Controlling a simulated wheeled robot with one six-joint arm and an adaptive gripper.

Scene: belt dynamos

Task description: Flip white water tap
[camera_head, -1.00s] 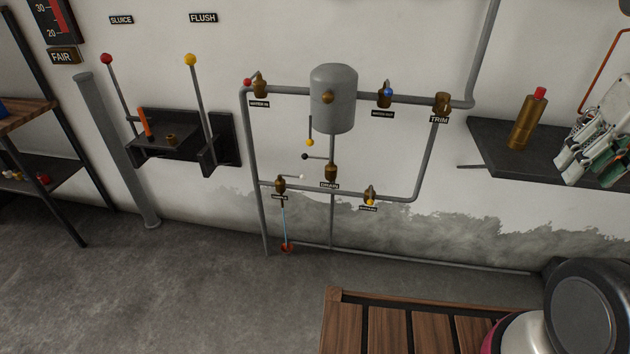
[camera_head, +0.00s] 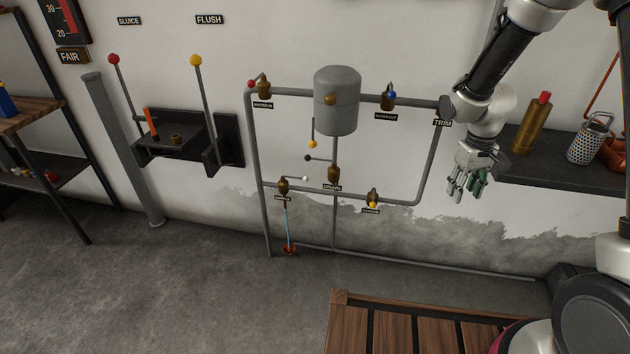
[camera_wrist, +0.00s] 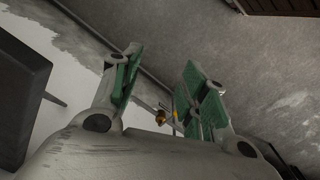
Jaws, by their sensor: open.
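The tap with a white ball (camera_head: 305,178) on its lever sits at the lower left of the pipe loop in the head view. Its lever points right from a brass valve body (camera_head: 283,185). A thin bluish stream (camera_head: 287,220) runs down below it to a red piece (camera_head: 288,249) at the floor. My gripper (camera_head: 465,190) is open and empty, right of the pipe loop and well apart from this tap. Its green-padded fingers are spread in the wrist view (camera_wrist: 160,65). Small brass and yellow parts (camera_wrist: 176,117) show between them; I cannot tell which tap they belong to.
Taps with a yellow ball (camera_head: 373,204), a blue ball (camera_head: 389,94) and a red ball (camera_head: 252,84) share the loop. A grey tank (camera_head: 337,100) hangs in the middle. A dark shelf (camera_head: 540,176) lies right of my gripper. A wooden slatted bench (camera_head: 400,325) stands in front.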

